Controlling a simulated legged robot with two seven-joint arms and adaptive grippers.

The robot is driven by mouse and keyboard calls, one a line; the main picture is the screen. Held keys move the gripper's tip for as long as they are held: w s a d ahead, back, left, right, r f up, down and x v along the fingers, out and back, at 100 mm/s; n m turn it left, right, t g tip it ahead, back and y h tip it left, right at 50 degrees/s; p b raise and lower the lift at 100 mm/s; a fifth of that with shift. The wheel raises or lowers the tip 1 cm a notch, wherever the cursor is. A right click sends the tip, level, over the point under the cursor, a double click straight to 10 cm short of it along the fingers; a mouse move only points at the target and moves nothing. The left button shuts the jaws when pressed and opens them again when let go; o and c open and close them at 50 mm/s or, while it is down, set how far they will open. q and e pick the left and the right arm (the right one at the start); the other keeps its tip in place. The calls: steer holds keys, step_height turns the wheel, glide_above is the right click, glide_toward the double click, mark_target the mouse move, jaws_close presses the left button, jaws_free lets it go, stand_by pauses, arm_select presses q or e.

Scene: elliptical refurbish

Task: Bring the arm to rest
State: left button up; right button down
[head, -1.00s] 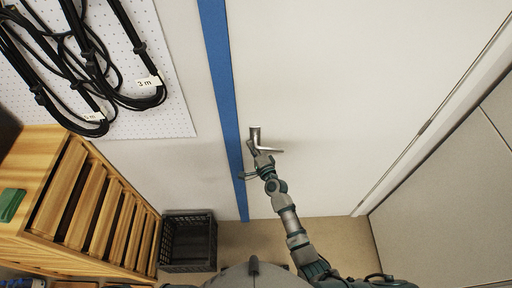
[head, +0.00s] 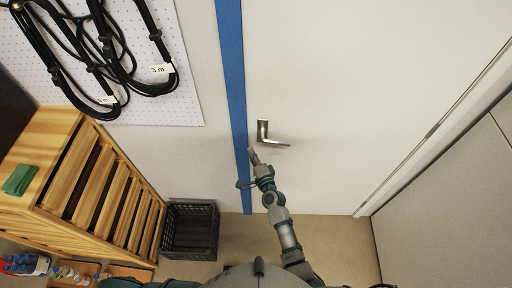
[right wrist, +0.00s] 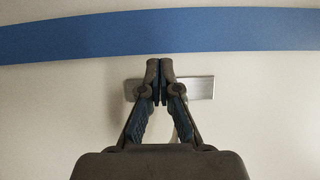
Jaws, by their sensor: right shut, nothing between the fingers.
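My right arm reaches up from the bottom of the head view toward a pale door (head: 340,90). My right gripper (head: 252,151) is shut and empty, a little below and left of the metal door handle (head: 271,141) in that view, apart from it. In the right wrist view the shut gripper (right wrist: 159,82) points toward the blue strip (right wrist: 60,38). The handle's metal plate (right wrist: 201,88) shows behind the fingers there, partly hidden by them. My left gripper is not in view.
A wooden slatted cabinet (head: 92,185) stands at the left with a green item (head: 20,180) on top. A black crate (head: 190,230) sits on the floor beside it. Black cables (head: 110,50) hang on a pegboard (head: 190,108). Small bottles (head: 70,272) show at the lower left.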

steer(key=shift+s+a, duration=1.75)
steer(key=shift+a, duration=1.15)
steer(key=s+d+f+n+g+h, duration=0.1)
steer(key=s+d+f+n+g, duration=0.3)
steer(key=f, duration=0.8)
steer(key=s+d+f+n+g+h+b, duration=0.1)
steer(key=s+d+f, duration=0.2)
steer(key=s+f, duration=0.6)
steer(key=s+d+f+n+g+h, duration=0.1)
steer(key=s+d+f+n+g, duration=0.25)
steer(key=f, duration=1.05)
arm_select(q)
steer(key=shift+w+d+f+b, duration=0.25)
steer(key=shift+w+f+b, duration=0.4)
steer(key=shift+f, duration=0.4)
arm_select(e)
steer(key=s+d+f+n+g+h, duration=0.1)
steer(key=s+d+f+n+g, duration=0.1)
steer(key=s+d+f, duration=0.4)
steer(key=s+d+f+n+g+h, duration=0.2)
steer(key=s+d+f, duration=0.4)
steer(key=s, duration=1)
steer(key=s+d+f+n+g+h, duration=0.1)
steer(key=s+d+f+n+g, duration=0.2)
steer(key=s+d+f, duration=0.4)
steer(key=s+d, duration=0.3)
steer(key=s, duration=0.1)
steer(key=shift+d+h, duration=0.3)
steer(key=shift+d, duration=0.1)
